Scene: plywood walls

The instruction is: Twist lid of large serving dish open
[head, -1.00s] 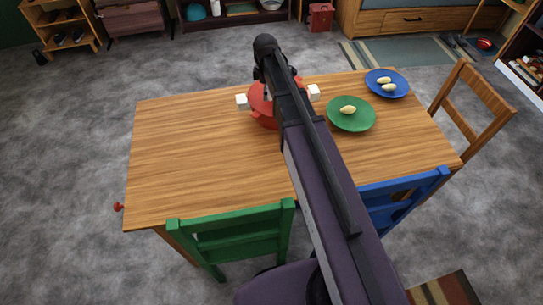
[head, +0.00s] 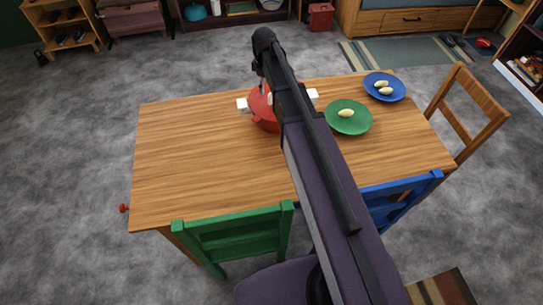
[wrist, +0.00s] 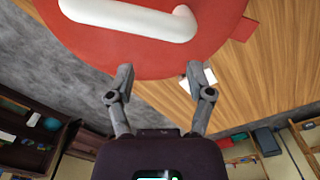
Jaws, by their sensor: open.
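The large serving dish (head: 261,117) is red and stands on the wooden table near its far edge, with a white side handle (head: 242,105) showing at its left and another at its right. My arm hides much of it in the head view. In the wrist view its round red lid (wrist: 90,52) fills the top, with a long white handle (wrist: 130,17) across it. My gripper (wrist: 158,74) is open and empty. Its two fingertips show over the lid's rim, apart from the white lid handle. A white side handle (wrist: 207,82) shows by the right finger.
The wooden table (head: 190,160) is bare on its left. A green plate (head: 355,122) and a blue plate (head: 391,94), both with pale food, lie right of the dish. Green (head: 240,240), blue (head: 405,192) and wooden (head: 472,105) chairs stand around the table.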

